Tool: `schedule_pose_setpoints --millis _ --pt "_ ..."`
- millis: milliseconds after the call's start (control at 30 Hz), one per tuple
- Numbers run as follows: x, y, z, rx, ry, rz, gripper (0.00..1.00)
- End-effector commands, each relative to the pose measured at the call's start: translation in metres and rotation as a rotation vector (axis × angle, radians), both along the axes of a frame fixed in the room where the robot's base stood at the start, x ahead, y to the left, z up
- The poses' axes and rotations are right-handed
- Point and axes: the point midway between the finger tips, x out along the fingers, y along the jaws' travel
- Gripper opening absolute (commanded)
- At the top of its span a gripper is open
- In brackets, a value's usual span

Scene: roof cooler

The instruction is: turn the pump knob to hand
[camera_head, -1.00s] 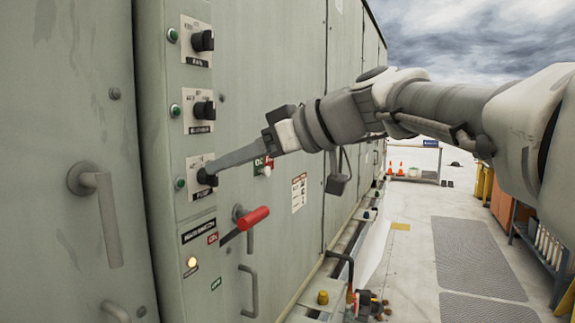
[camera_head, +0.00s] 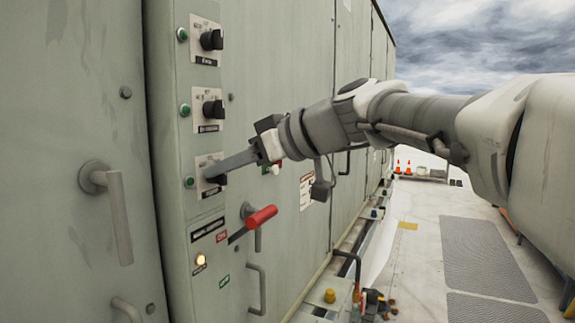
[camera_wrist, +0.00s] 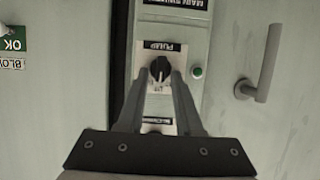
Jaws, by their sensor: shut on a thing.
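The pump knob is a black rotary knob (camera_wrist: 160,67) on a pale plate labelled PUMP, upside down in the wrist view. In the head view its plate (camera_head: 208,191) is the lowest of three on the grey-green cabinet's control strip. My gripper (camera_wrist: 160,76) is shut on the knob, with one finger on each side of it. In the head view my gripper (camera_head: 218,172) reaches the knob from the right, and its fingers hide most of it. The exact pointer direction is hard to read.
Two similar knobs (camera_head: 211,39) (camera_head: 213,109) sit above, with green lamps to their left. A red-handled switch (camera_head: 261,217) juts out just below right. A large door handle (camera_head: 117,210) is at left. An amber lamp (camera_head: 200,259) glows below. The walkway at right is open.

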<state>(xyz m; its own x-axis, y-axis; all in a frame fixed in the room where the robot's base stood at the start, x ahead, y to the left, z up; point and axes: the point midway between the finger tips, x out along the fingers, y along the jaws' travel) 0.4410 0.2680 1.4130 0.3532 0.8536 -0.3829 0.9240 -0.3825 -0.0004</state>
Motion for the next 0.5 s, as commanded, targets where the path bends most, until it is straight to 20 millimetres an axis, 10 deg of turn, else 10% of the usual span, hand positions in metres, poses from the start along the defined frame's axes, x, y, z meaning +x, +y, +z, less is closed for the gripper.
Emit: schedule_pose_setpoints --millis 500 --pt "0.0027 -0.0014 -0.0002 0.040 0.093 -0.002 0.00"
